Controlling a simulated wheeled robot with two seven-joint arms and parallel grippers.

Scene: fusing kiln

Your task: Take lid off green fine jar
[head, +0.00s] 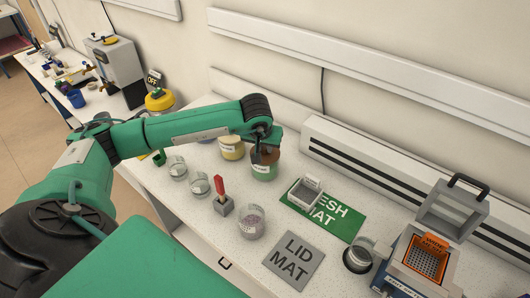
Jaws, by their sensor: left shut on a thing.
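The green-labelled jar (263,172) stands on the white bench toward the back, left of the green mesh mat. Its upper part looks brown. My left gripper (266,146) reaches over it from above and is shut at its top, apparently on the lid. The lid is mostly hidden by the gripper, and I cannot tell whether it is seated or raised. The grey lid mat (294,262) lies bare at the front of the bench. My right gripper is not in view.
A yellow jar (232,149) stands close left of the green one. Glass cups (199,186), a red-handled tool in a block (221,198) and a glass of purple grains (251,224) stand in front. A tray (305,190) sits on the mesh mat (338,222). An open orange-lined device (428,262) stands right.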

